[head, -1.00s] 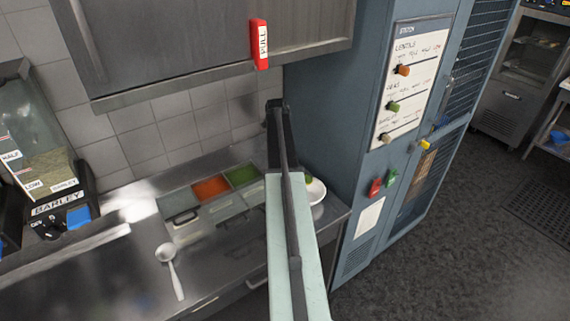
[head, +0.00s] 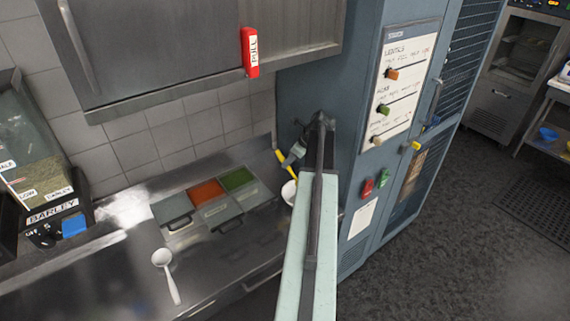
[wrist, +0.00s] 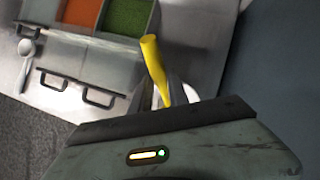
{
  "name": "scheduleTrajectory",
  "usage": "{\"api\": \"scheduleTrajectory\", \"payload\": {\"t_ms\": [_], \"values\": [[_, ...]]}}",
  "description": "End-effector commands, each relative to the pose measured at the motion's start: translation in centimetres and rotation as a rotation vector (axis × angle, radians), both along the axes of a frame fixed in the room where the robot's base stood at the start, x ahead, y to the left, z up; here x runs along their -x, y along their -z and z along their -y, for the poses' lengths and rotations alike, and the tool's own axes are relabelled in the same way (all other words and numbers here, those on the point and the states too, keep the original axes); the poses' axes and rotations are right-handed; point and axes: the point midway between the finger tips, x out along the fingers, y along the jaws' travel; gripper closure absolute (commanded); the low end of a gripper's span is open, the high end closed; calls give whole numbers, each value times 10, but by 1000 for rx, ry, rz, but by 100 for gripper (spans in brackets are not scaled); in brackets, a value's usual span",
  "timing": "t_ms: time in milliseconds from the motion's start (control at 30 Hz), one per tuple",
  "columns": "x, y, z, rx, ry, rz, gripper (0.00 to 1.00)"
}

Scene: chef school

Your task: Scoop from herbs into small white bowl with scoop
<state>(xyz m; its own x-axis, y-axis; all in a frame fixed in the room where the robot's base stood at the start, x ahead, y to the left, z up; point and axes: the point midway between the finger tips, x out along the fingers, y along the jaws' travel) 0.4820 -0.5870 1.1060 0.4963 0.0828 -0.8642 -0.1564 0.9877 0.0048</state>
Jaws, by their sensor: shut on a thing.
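My gripper (head: 291,160) is shut on the yellow handle of the scoop (head: 283,162), at the right end of the counter. The handle is tilted and also shows in the wrist view (wrist: 154,66). The scoop's head is hidden, so I cannot tell what it holds. The small white bowl (head: 289,193) is just below the gripper, partly covered by my arm. Part of a white shape behind the handle shows in the wrist view. The green herbs (head: 237,179) are in an open compartment left of the gripper; they also show in the wrist view (wrist: 129,17).
An orange-filled compartment (head: 206,192) is left of the herbs, among lidded ones with dark handles. A white ladle (head: 163,262) lies on the steel counter. A barley dispenser (head: 40,190) stands at left, a blue cabinet (head: 345,130) at right. A cupboard hangs above.

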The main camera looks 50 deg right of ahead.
Motion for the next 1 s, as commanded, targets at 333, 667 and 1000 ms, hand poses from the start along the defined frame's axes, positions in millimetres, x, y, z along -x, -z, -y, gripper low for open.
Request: {"api": "scheduleTrajectory", "payload": {"t_ms": [333, 667, 1000], "values": [[23, -7, 4, -32, 3, 221, 100], [28, -12, 5, -41, 1, 277, 100], [29, -12, 5, -41, 1, 275, 100]]}}
